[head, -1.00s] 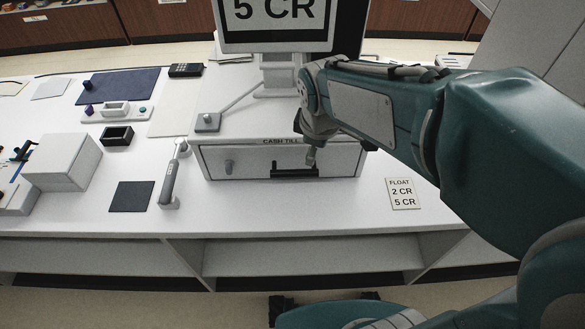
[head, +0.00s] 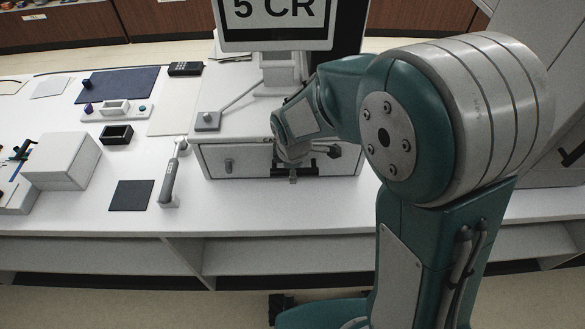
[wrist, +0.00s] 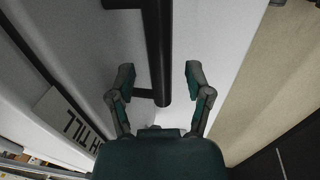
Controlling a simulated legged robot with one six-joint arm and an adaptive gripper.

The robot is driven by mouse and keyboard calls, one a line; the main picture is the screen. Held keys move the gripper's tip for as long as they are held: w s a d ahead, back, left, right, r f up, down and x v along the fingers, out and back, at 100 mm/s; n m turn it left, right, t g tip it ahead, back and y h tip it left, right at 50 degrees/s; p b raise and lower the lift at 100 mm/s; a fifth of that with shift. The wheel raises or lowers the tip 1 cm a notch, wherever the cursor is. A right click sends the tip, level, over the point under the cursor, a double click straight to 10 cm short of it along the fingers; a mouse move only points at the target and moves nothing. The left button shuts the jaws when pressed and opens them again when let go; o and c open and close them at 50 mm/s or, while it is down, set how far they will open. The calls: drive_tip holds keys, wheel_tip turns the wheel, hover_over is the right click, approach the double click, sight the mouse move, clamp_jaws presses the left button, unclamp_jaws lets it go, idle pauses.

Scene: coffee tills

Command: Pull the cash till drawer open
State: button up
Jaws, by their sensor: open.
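The cash till (head: 235,160) stands on the white counter, its drawer front closed, with a round lock at the left and a black bar handle (head: 325,169) low in the middle. My gripper (head: 293,176) is in front of the drawer at the handle, partly hiding it. In the wrist view the black handle (wrist: 158,55) runs down between the two open fingers of my gripper (wrist: 158,85). The fingers stand apart from the bar on both sides; none is seen touching it. The till's label (wrist: 70,125) shows at the left.
A white box (head: 62,162) and a small black tray (head: 117,135) are further left. A price screen (head: 275,22) rises above the till. The counter front below the drawer is clear.

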drive_tip(key=shift+w+f, duration=0.1)
drive_tip(key=shift+f, duration=0.4)
clamp_jaws()
